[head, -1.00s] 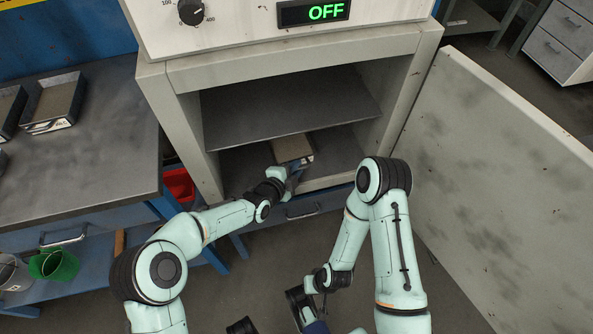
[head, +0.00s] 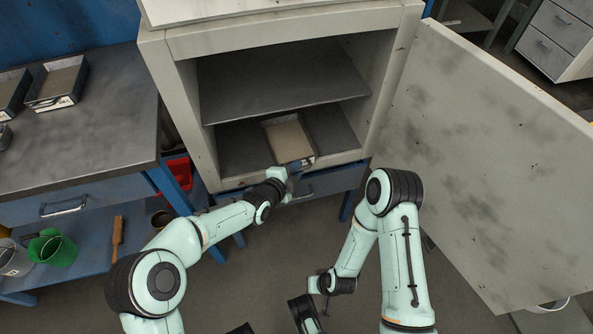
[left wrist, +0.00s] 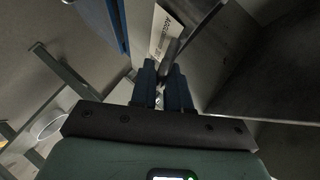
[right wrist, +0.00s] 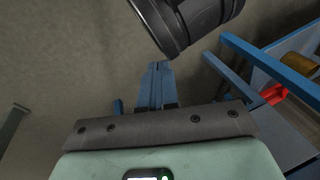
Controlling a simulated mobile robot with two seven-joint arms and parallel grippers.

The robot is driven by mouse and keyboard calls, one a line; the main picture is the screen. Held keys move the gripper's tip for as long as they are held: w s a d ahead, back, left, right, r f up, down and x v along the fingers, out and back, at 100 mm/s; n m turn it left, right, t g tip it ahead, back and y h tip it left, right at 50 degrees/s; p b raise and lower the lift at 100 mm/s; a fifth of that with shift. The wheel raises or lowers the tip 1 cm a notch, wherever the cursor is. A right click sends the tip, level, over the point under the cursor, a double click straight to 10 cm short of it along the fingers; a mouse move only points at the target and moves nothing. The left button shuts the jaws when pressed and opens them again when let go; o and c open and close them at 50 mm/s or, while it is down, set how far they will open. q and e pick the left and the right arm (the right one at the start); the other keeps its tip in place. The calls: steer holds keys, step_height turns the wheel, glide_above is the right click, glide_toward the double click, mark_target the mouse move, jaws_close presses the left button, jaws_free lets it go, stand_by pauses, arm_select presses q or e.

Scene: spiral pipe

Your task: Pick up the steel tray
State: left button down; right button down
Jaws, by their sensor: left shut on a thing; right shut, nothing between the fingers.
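The steel tray (head: 288,138) is a shallow tray with a brown-grey inside and a white label on its front. It sits low in the open oven, below the shelf, near the opening. My left gripper (head: 294,169) is at the tray's front side and shut on it. In the left wrist view, the left fingers (left wrist: 163,75) close on the tray's front, beside its white label (left wrist: 159,32). The tray's far part is hidden there. My right gripper (right wrist: 158,66) is shut and empty, low in front of the oven, away from the tray.
The oven's middle shelf (head: 285,78) hangs above the tray. Its open door (head: 490,160) stands at the right. A workbench (head: 80,135) at the left carries more trays (head: 58,82). A red bin (head: 176,174) and a green cup (head: 53,250) are below it.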

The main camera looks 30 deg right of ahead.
arm_select(q)
steer(key=shift+f, duration=0.1)
steer(key=c, duration=1)
jaws_free()
steer(key=p+v, duration=0.2)
steer(key=v, duration=1.1)
steer(key=shift+s+a, duration=0.1)
steer(key=shift+a, duration=0.1)
arm_select(e)
steer(key=shift+g+y, duration=0.3)
steer(key=shift+g, duration=0.3)
steer(key=s, duration=0.1)
steer(key=s+a+r, duration=0.1)
steer(key=s+r, duration=0.1)
steer(key=shift+s+a+r, duration=0.15)
steer(key=shift+a+r, duration=0.05)
steer(key=shift+a, duration=0.1)
